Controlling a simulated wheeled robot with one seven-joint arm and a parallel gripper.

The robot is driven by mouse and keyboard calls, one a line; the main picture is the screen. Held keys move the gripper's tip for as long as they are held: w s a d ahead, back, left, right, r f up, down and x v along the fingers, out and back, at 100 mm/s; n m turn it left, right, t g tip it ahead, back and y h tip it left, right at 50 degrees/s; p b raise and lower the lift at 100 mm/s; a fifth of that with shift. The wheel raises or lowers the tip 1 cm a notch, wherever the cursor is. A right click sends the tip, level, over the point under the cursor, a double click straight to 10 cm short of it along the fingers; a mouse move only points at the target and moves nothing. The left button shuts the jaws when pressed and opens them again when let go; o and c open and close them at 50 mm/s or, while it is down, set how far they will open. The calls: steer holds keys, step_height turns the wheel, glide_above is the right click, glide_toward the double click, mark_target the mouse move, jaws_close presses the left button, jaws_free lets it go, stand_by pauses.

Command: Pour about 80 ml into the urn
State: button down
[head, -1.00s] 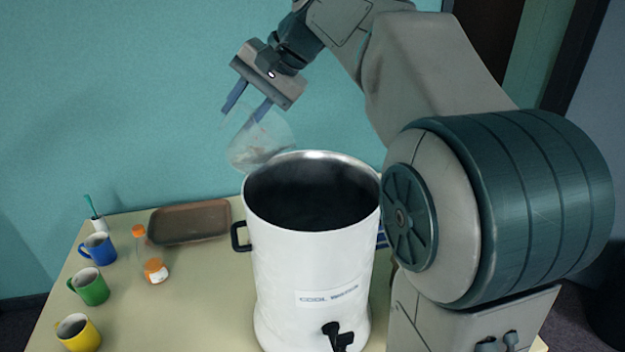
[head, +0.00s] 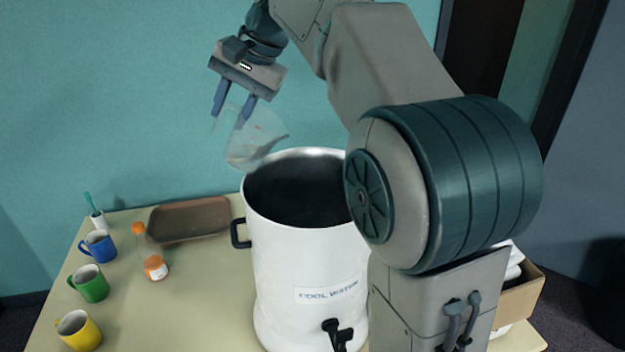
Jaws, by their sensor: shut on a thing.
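The white urn (head: 300,250) stands open on the table, with a "COOL WATER" label, a black side handle and a black tap at its front. Its inside looks dark, and I cannot see any liquid level. My gripper (head: 232,118) is above and left of the urn's opening, shut on a clear see-through jug (head: 258,142). The jug is tilted, with its lower right part close to the urn's back left rim. I cannot tell how much it holds, and no stream shows.
Blue (head: 98,246), green (head: 89,284) and yellow (head: 78,331) mugs line the table's left side. A cardboard box (head: 520,296) is at right.

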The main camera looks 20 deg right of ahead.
mark_target(216, 122)
steer(key=shift+w+a+f+h, duration=0.3)
steer(key=shift+a+f, duration=0.1)
steer(key=shift+a, duration=0.2)
steer(key=shift+w+a+g+h, duration=0.4)
steer(key=shift+a+g+h, duration=0.1)
steer(key=shift+a+h, duration=0.25)
steer(key=a+h, duration=0.1)
steer(key=w+a+f+g+h, duration=0.1)
steer(key=a+f+h, duration=0.1)
steer(key=shift+w+g+h, duration=0.3)
steer(key=shift+g+h, duration=0.05)
steer(key=shift+g, duration=0.05)
steer(key=shift+s, duration=0.1)
